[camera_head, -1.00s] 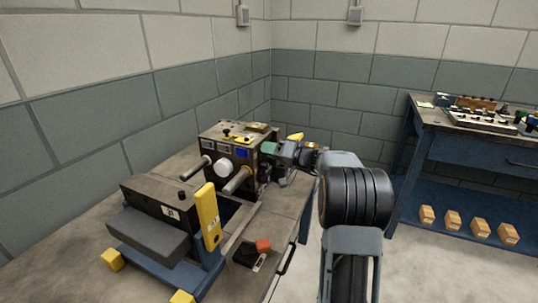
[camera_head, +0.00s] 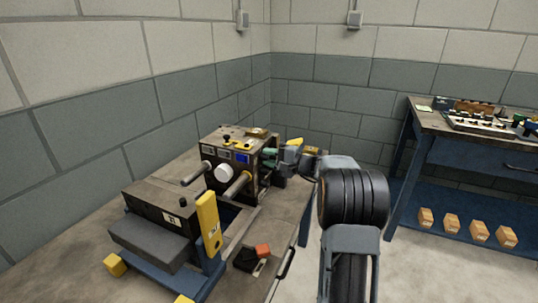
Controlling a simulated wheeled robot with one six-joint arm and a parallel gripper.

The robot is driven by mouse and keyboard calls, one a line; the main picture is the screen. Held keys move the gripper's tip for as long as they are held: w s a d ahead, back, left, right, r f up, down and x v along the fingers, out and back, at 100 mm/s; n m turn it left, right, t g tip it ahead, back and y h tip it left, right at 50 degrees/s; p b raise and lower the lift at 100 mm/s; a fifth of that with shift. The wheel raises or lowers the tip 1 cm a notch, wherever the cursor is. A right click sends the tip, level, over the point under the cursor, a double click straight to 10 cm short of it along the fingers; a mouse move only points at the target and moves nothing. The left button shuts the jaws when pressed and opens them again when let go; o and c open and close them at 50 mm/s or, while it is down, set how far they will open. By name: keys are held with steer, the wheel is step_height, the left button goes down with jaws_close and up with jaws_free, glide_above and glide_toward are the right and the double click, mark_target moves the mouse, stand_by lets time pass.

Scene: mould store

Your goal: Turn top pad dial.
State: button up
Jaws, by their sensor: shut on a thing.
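The wooden-topped dark mould block (camera_head: 232,150) stands at the back of the bench, with a white round knob and two rods on its front. Small green round parts (camera_head: 270,153) show on its right side, one above another. My gripper (camera_head: 278,162) reaches this right side from the right, beside the green parts. It is shut on a small part there, which I take to be the top pad dial. The jaws and the wrist hide most of the dial, so its mark cannot be read.
A second mould half (camera_head: 160,205) with a grey front and a yellow bar (camera_head: 208,225) stands nearer on the bench (camera_head: 190,160). A blue workbench (camera_head: 450,160) with tools stands at the right.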

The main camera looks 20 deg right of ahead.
steer(key=shift+m+p, duration=0.5)
steer(key=shift+m, duration=0.5)
steer(key=o, duration=0.9)
steer(key=v, duration=1.3)
steer(key=shift+s+d, duration=0.25)
steer(key=shift+s, duration=0.1)
